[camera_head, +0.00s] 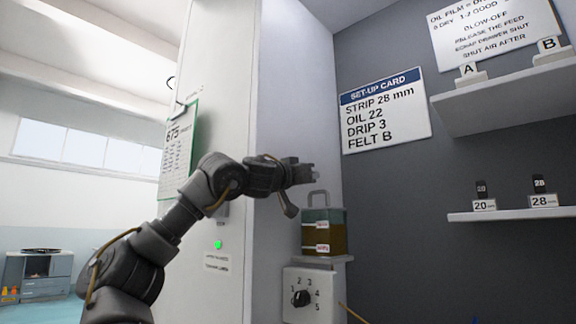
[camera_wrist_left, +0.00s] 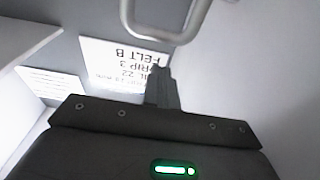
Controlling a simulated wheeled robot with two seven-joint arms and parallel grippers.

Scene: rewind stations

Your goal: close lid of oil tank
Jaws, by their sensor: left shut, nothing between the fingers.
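The oil tank (camera_head: 340,238) is a box with clear greenish walls and brown oil inside, standing on a small shelf against the grey wall. A grey loop handle (camera_head: 318,192) stands up at its top. I cannot tell from here how far the lid is open. My left gripper (camera_head: 314,173) is shut and empty, just above and slightly left of the handle. In the left wrist view the shut fingers (camera_wrist_left: 162,78) point toward the wall, and the loop handle (camera_wrist_left: 166,37) shows beyond them, apparently apart. My right gripper is not in view.
A pale cabinet side (camera_head: 290,110) stands close left of the tank. A dial box (camera_head: 308,309) sits below it. A set-up card (camera_head: 385,110) hangs on the wall. Two shelves (camera_head: 510,103) with labelled items are at the right. The space between tank and shelves is free.

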